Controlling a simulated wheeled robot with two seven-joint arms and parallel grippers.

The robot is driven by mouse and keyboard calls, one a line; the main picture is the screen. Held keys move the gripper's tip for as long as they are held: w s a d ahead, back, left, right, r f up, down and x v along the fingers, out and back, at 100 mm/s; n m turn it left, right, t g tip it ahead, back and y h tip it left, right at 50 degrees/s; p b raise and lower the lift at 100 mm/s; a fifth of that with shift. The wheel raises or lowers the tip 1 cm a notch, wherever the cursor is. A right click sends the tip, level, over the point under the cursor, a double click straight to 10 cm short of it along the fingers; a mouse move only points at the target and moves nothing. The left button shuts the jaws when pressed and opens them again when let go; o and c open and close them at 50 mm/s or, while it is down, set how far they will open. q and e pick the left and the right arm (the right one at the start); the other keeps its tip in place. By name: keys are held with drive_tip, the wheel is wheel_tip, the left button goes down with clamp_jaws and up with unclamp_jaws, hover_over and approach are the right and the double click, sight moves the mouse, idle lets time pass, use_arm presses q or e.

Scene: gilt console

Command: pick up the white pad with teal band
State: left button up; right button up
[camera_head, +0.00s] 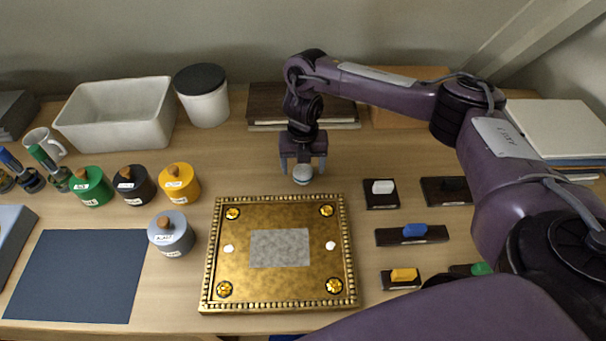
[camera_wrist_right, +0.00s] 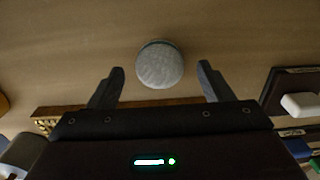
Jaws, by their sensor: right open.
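The white pad with teal band (camera_head: 303,174) is a small round piece on the wooden table, just behind the gilt console (camera_head: 212,262). In the right wrist view the pad (camera_wrist_right: 160,66) shows a pale speckled round top with a dark teal edge at its far side. My right gripper (camera_head: 303,166) is open and points down over the pad. In the right wrist view its fingers (camera_wrist_right: 161,80) stand on either side of the pad, with a gap at each side and no visible contact. My left gripper is not in view.
Labelled pots in green (camera_head: 92,187), black (camera_head: 135,186), yellow (camera_head: 180,184) and grey (camera_head: 171,234) stand left of the console. Dark holders with a white block (camera_head: 383,187), blue block (camera_head: 414,230) and yellow block (camera_head: 404,275) lie right. A white bin (camera_head: 118,115) stands back left.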

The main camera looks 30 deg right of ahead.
sight(303, 170)
drive_tip(key=shift+f, duration=0.95)
drive_tip(key=shift+w+f, duration=0.15)
drive_tip(key=shift+f, duration=0.15)
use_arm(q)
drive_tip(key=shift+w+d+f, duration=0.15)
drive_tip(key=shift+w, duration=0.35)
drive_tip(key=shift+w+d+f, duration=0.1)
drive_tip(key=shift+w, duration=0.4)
use_arm(e)
drive_tip(key=shift+r, duration=0.1)
drive_tip(key=shift+c, duration=1.1)
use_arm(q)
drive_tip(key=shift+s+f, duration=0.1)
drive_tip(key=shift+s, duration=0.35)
use_arm(e)
drive_tip(key=c, duration=0.8)
drive_tip(key=shift+r, duration=0.1)
